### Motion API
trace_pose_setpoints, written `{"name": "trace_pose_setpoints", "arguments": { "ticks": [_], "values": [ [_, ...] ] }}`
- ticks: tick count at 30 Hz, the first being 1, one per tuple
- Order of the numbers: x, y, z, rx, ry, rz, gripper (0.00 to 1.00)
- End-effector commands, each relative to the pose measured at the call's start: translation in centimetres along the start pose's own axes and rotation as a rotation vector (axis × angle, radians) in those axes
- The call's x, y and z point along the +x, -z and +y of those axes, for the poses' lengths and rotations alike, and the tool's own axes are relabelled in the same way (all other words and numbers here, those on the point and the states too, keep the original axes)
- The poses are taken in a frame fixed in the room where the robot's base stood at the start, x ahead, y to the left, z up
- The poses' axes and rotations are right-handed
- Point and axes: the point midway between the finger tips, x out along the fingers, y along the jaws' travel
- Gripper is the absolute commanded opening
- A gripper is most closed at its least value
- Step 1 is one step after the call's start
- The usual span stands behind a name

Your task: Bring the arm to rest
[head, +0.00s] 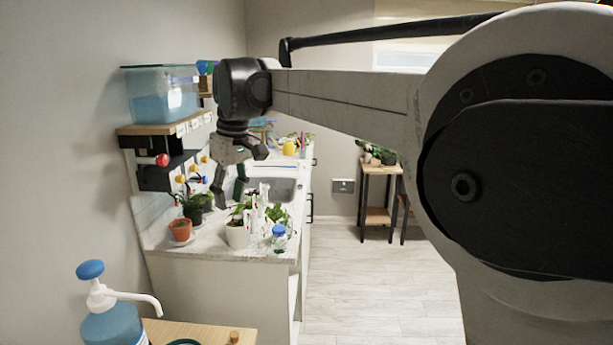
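My gripper (229,190) hangs at the end of my arm in the left half of the head view, pointing down. Its dark fingers show in front of the counter and the plants, and a gap shows between them. I see nothing held in it. My arm stretches from the large joint at the right across the upper picture to the wrist. How far the fingertips are from the plants behind them I cannot tell.
A counter (215,240) holds a terracotta pot (180,230), a white pot with a plant (237,235) and a blue-capped jar (279,237). A water tank (158,95) stands on a wall shelf (165,128). A pump bottle (108,320) stands front left. Floor (370,290) is clear.

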Motion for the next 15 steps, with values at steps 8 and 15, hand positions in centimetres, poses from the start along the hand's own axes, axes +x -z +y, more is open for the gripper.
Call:
{"name": "trace_pose_setpoints", "arguments": {
  "ticks": [8, 15],
  "values": [
    [-2.5, -9.4, 2.5, 0.184, -0.073, 0.076, 0.3],
    [-3.1, -17.8, 3.3, 0.337, -0.138, 0.144, 0.3]
  ]
}}
